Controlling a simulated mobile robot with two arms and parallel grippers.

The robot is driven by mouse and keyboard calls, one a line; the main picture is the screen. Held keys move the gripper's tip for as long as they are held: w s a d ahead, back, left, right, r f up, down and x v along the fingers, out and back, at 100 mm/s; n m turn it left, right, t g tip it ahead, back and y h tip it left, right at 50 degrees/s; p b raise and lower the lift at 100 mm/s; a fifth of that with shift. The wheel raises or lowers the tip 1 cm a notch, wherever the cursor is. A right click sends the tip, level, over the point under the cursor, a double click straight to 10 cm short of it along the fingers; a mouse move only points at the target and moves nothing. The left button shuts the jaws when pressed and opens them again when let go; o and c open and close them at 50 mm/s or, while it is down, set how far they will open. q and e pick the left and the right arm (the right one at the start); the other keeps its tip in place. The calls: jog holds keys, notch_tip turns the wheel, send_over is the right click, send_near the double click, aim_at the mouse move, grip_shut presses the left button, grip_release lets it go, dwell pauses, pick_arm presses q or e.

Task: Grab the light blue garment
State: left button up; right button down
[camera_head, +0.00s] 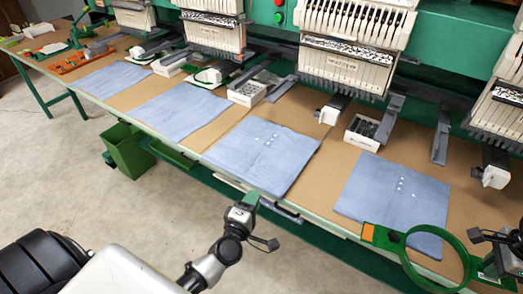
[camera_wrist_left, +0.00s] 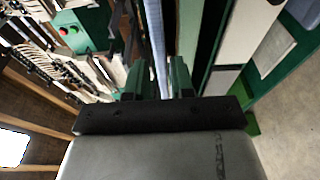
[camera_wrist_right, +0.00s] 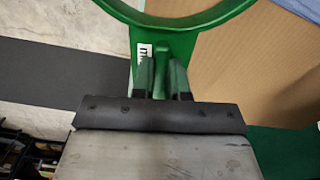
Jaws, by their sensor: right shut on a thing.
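Several folded light blue garments lie flat in a row on the long table: one at the right (camera_head: 380,205), one in the middle (camera_head: 262,155), one further left (camera_head: 175,112) and one at the far left (camera_head: 110,80). The two nearer ones bear small white marks. My left gripper (camera_head: 244,208) is open and empty, in front of the table edge below the middle garment. In the left wrist view a thin light blue strip (camera_wrist_left: 159,35) shows beyond its fingers (camera_wrist_left: 160,80). My right gripper (camera_head: 488,262) is shut on the handle of a green hoop (camera_head: 465,255); the hoop's ring overlaps the right garment's near corner.
Embroidery machine heads (camera_head: 345,65) hang over the table's back. White boxes (camera_head: 362,133) of small parts stand behind the garments. A green bin (camera_head: 130,150) stands below the table's front edge. An orange tray (camera_head: 82,60) lies at the far left end.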

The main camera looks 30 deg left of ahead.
aim_at(259, 188)
pick_arm(q)
jog(key=w, duration=0.4)
jog(key=shift+a+r, duration=0.15)
jog(key=shift+a, duration=0.15)
pick_arm(e)
jog(key=shift+r, duration=0.3)
pick_arm(q)
jog(key=shift+w, duration=0.45)
grip_shut()
